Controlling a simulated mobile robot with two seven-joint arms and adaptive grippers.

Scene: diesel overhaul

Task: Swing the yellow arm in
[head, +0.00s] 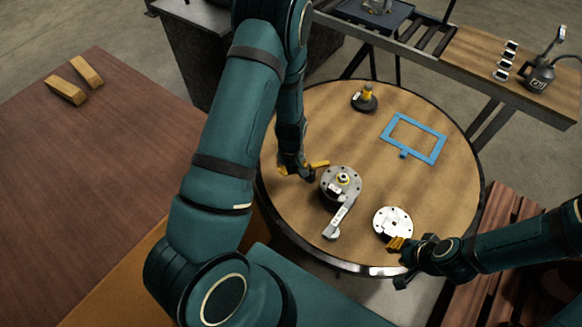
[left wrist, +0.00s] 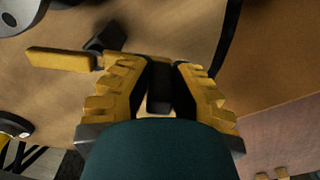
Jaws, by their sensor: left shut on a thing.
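The yellow arm (head: 318,164) is a short bar at the left side of the round table, just left of the grey round housing (head: 341,186). In the left wrist view the yellow arm (left wrist: 60,59) runs from the left to behind my fingers. My left gripper (head: 297,172) is low over the table at the arm's left end. Its yellow ribbed fingers (left wrist: 158,92) are shut on a dark part between them, seemingly the arm's end; the contact is partly hidden. My right gripper (head: 397,245) is beside a pale disc; its finger opening is unclear.
The pale disc with holes (head: 393,222) lies near the table's front edge. A blue frame (head: 414,138) and a black stand with a yellow top (head: 365,97) lie farther back. A grey lever (head: 340,217) sticks out from the housing. The right side of the round table (head: 455,190) is clear.

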